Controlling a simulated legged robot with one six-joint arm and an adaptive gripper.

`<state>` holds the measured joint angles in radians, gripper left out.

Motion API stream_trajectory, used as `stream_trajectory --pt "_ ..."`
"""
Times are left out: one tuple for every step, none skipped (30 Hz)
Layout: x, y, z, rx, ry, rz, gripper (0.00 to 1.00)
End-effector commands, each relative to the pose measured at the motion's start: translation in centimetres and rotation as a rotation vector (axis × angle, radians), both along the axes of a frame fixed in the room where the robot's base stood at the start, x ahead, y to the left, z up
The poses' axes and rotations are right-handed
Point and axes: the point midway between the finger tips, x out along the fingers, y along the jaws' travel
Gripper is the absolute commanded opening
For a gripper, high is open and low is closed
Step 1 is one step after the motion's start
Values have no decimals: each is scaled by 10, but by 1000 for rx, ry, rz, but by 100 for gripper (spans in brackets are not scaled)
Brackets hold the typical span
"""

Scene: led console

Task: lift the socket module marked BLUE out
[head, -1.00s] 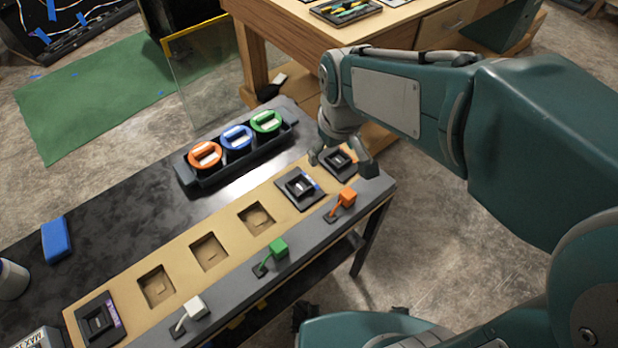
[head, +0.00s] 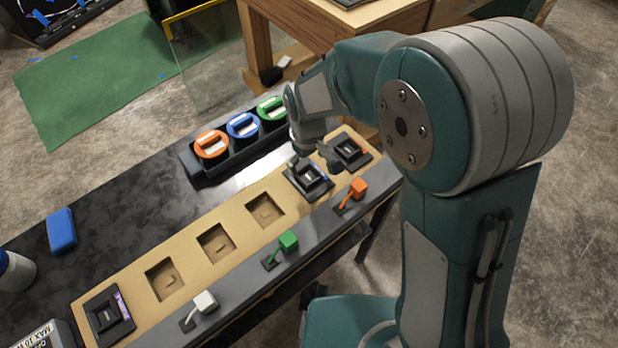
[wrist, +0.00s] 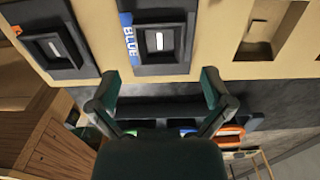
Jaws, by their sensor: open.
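The socket module marked BLUE (head: 309,181) is a black square block with a raised centre, seated in the tan panel, second from the right end. Its blue label reads BLUE in the wrist view, where the module (wrist: 174,66) shows upper middle. My gripper (head: 314,160) is close above the module's far side in the head view. In the wrist view my gripper (wrist: 158,87) has its two fingers spread wide and empty, just below the module in the picture. Contact with it cannot be made out.
An orange-labelled module (head: 347,150) sits close on the right. A purple-labelled module (head: 109,315) is at the left end, with empty sockets (head: 215,243) between. Orange (head: 351,192), green (head: 287,241) and white (head: 204,302) levers line the front. A black rack (head: 200,173) of coloured round pieces stands behind.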

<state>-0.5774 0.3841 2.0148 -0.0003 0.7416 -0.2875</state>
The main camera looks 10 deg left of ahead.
Motion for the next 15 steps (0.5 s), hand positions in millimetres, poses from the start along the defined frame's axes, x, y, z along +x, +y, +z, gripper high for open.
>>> stream_trajectory --pt "-1 -1 -8 -3 4 0 100" --pt "-1 -2 -13 -3 5 0 100" --pt "-1 -3 -20 -4 6 -1 100" --pt "-1 -3 -25 -3 5 -1 100" --pt "-1 -3 -30 -3 5 0 100" --pt "-1 -3 -35 -3 5 0 100" --pt "-1 -3 -38 -1 3 -1 100" --pt "-1 -4 -40 0 3 -1 100" --pt "-1 -4 -43 0 3 -1 100" --pt "-1 -4 -44 1 2 -1 100" --pt "0 -4 -45 1 2 -1 100" --pt "0 -4 -45 2 1 -1 100" --pt "0 -4 -45 2 1 -1 100" --pt "0 -4 -45 1 0 -1 100" --pt "0 -4 -45 1 0 -1 100"
